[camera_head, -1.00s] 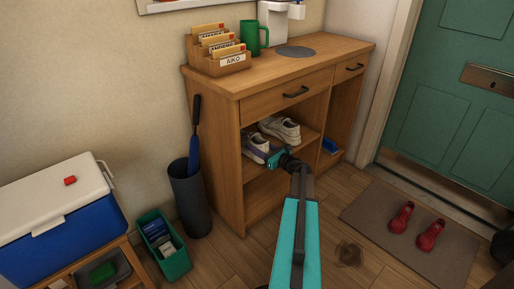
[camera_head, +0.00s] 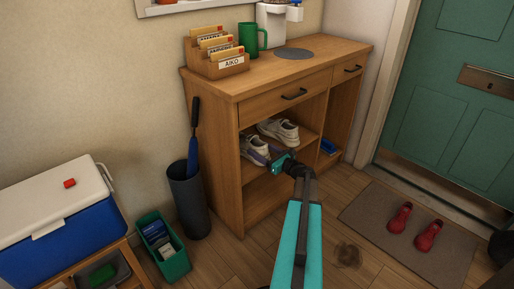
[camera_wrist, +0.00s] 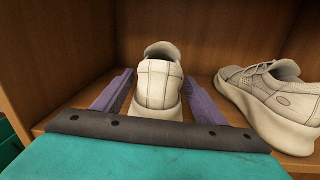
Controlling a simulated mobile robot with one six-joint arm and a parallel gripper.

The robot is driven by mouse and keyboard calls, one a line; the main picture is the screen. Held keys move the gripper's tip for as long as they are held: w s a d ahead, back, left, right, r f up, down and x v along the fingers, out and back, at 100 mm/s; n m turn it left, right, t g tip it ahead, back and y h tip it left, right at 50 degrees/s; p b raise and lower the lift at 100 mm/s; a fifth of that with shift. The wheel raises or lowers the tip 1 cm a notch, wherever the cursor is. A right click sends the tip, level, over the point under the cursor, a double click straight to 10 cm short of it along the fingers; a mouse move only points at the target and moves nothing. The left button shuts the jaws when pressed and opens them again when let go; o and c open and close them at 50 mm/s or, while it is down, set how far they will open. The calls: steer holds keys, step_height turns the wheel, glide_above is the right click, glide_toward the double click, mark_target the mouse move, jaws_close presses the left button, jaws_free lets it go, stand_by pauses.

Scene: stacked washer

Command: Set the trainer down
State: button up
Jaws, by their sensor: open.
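A pale trainer (camera_wrist: 158,85) stands upright on the cabinet shelf (camera_head: 254,170), its heel towards me in the wrist view. My gripper (camera_wrist: 160,90) is open around it, with one purple finger on each side. A gap shows between the trainer and each finger. A matching trainer (camera_wrist: 268,98) stands on the same shelf to the right, at an angle. In the head view my gripper (camera_head: 272,160) is at the front of the shelf and partly covers the nearer trainer (camera_head: 252,146); the other trainer (camera_head: 280,131) is behind it.
The cabinet side wall (camera_head: 217,160) is close on the left and a divider (camera_head: 316,120) stands right of the bay. A dark bin (camera_head: 188,195) and green box (camera_head: 162,246) stand on the floor left. Red shoes (camera_head: 414,225) lie on the doormat (camera_head: 375,215).

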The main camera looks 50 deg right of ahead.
steer(key=s+p, duration=0.2)
steer(key=s, duration=0.7)
steer(key=shift+s, duration=0.15)
stand_by(0.5)
